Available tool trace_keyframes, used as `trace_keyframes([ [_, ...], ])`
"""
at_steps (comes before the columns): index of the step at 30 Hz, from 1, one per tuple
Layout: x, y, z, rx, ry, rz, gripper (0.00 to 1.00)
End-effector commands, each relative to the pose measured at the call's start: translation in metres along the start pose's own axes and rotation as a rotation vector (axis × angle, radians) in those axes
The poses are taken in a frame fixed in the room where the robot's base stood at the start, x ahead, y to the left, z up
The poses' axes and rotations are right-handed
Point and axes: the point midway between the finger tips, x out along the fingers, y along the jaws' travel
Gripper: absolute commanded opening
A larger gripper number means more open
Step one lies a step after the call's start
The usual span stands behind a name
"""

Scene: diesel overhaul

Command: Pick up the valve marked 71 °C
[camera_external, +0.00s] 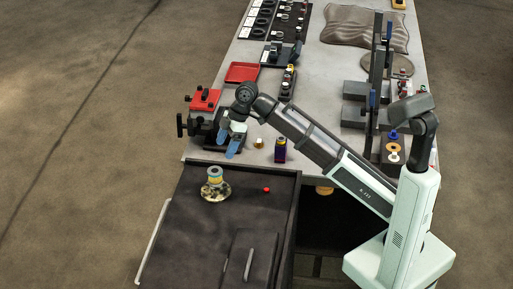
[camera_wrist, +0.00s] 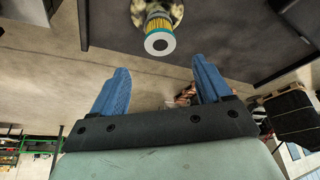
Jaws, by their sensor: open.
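No marking of 71 °C is legible in either view, so I cannot tell which item is the valve. A small brass-coloured piece (camera_external: 258,142) stands on the grey bench top, just right of my gripper.
A yellow-banded filter cylinder (camera_external: 215,177) stands on a mottled round base on the dark cart; the cylinder also shows in the wrist view (camera_wrist: 159,32). A red ball (camera_external: 266,189) lies nearby. A red-topped vise (camera_external: 204,100), a red tray (camera_external: 242,72) and dark racks (camera_external: 376,75) occupy the bench.

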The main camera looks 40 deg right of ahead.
Motion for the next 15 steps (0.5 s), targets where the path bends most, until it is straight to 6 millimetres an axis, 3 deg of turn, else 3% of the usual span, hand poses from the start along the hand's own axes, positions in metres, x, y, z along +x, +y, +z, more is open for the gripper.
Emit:
trace_keyframes([
  [5, 0.000, 0.000, 0.000, 0.000, 0.000, 0.000, 0.62],
  [11, 0.000, 0.001, 0.000, 0.001, 0.000, 0.000, 0.62],
  [15, -0.004, 0.012, 0.009, 0.022, 0.000, 0.009, 0.62],
])
